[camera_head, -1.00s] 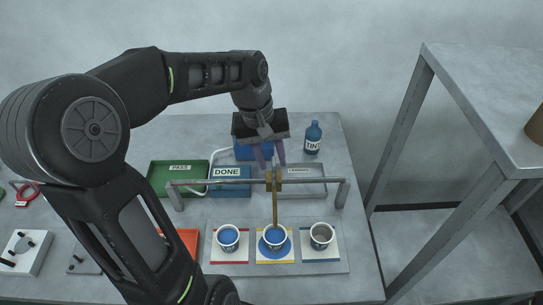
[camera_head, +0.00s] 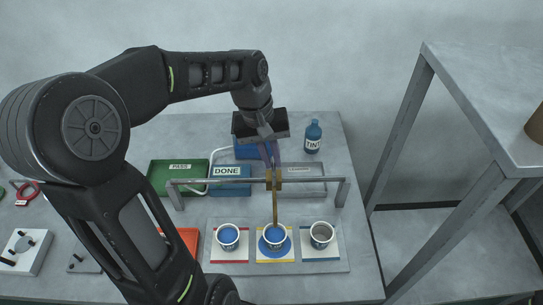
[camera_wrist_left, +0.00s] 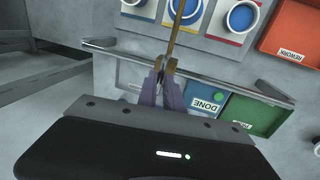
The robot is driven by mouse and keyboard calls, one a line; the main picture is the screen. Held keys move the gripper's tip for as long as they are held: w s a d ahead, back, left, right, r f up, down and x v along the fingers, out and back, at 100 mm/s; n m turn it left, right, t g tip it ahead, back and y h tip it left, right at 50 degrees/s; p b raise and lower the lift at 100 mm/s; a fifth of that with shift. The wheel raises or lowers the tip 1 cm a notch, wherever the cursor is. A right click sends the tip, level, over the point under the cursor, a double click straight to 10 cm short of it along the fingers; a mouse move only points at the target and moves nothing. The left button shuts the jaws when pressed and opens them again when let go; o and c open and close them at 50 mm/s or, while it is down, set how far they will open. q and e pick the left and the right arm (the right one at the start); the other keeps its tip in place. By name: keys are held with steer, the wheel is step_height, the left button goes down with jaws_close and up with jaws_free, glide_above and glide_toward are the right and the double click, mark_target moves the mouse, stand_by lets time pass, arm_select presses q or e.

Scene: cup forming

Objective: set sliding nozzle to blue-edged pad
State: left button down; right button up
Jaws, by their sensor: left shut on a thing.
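The brass sliding nozzle (camera_head: 274,183) hangs on a grey rail (camera_head: 220,182), its thin tube reaching down to the middle cup (camera_head: 274,235) on the yellow-edged pad (camera_head: 290,253). My left gripper (camera_head: 273,166) is shut on the nozzle's slider block from behind; in the wrist view the fingers (camera_wrist_left: 160,75) meet at the brass block (camera_wrist_left: 168,65). The blue-edged pad (camera_head: 333,251) lies to the right, with a cup (camera_head: 321,234) that looks grey inside. The red-edged pad (camera_head: 216,250) on the left bears a cup (camera_head: 228,236) with blue inside. My right gripper is not in view.
A tint bottle (camera_head: 313,138) stands at the back right. Blue surrounds the middle cup's base. The rail is clear right of the nozzle.

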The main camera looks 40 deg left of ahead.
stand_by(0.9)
arm_select(q)
steer(key=w+d, duration=0.2)
steer(key=d, duration=0.1)
steer(key=w+d, duration=0.2)
steer(key=d, duration=0.1)
steer(key=w+d, duration=0.3)
steer(key=shift+w+d+b, duration=0.1)
steer(key=shift+d+b, duration=0.1)
steer(key=shift+b, duration=0.15)
steer(key=shift+r, duration=0.1)
steer(key=c, duration=1.5)
jaws_free()
steer(key=shift+d, duration=0.1)
steer(key=shift+c, duration=0.2)
steer(key=shift+o, duration=0.3)
step_height(320, 180, up, 8)
steer(key=a, duration=0.1)
steer(key=shift+s+a+f+b, duration=0.2)
steer(key=shift+s+f+b, duration=0.05)
steer(key=shift+s+b, duration=0.2)
